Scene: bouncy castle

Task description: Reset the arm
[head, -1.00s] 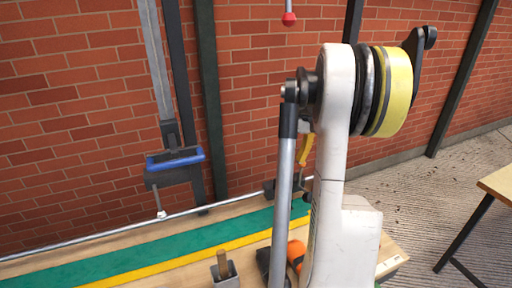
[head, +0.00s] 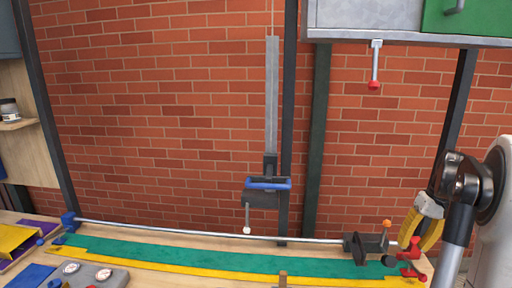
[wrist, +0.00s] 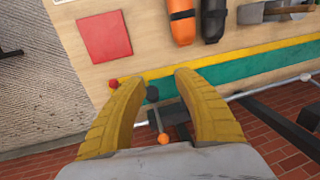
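My gripper (head: 430,216) shows at the right of the head view, with yellow-padded fingers, above the right end of the workbench. My own white arm fills the right edge there. In the wrist view, the two yellow fingers of my gripper (wrist: 160,82) stand apart with nothing held between them. Past them, below, a dark clamp part with an orange ball (wrist: 163,138) shows. It appears apart from the fingers, but the depth is hard to tell.
The workbench bears a green strip (head: 200,256) and a long metal bar clamp (head: 200,232). A blue-handled clamp (head: 267,185) hangs before the brick wall. A cabinet (head: 370,18) overhangs the upper right. The wrist view shows a red square (wrist: 104,37) and an orange tool (wrist: 182,22).

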